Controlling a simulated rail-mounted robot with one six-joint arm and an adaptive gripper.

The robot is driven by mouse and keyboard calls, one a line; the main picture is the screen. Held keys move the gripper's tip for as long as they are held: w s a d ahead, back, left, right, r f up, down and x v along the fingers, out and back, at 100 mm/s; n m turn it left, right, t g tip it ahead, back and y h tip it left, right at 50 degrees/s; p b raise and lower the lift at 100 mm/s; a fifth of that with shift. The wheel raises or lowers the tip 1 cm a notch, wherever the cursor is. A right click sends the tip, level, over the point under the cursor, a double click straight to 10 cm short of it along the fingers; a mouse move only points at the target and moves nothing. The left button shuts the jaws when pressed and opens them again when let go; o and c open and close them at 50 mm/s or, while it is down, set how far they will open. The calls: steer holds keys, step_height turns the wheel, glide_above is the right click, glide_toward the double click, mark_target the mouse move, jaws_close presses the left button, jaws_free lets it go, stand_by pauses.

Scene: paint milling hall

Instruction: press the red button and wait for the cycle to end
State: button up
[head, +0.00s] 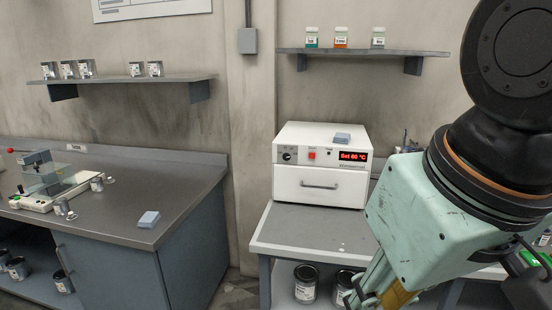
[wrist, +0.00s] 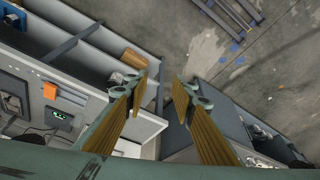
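A white oven-like unit (head: 320,165) stands on the right-hand bench in the head view, its drawer front with a bar handle shut. Its red button (head: 312,155) is on the upper panel, between a dark knob and a lit red display (head: 354,156) that reads "Set 60 °C". My gripper shows in the wrist view (wrist: 160,88) with its two fingers apart and nothing between them. In the head view it is at the lower right, partly cut off by the frame edge, in front of and below the unit, well apart from the button.
A small blue block (head: 342,137) lies on top of the unit. Shelves with tins (head: 68,69) and jars (head: 341,37) hang on the wall. The left bench (head: 185,185) carries a device and small cups. Paint cans (head: 306,283) stand beneath the right bench. Space before the unit's panel is clear.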

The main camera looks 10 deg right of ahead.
stand_by(0.3)
jaws_close()
stand_by(1.3)
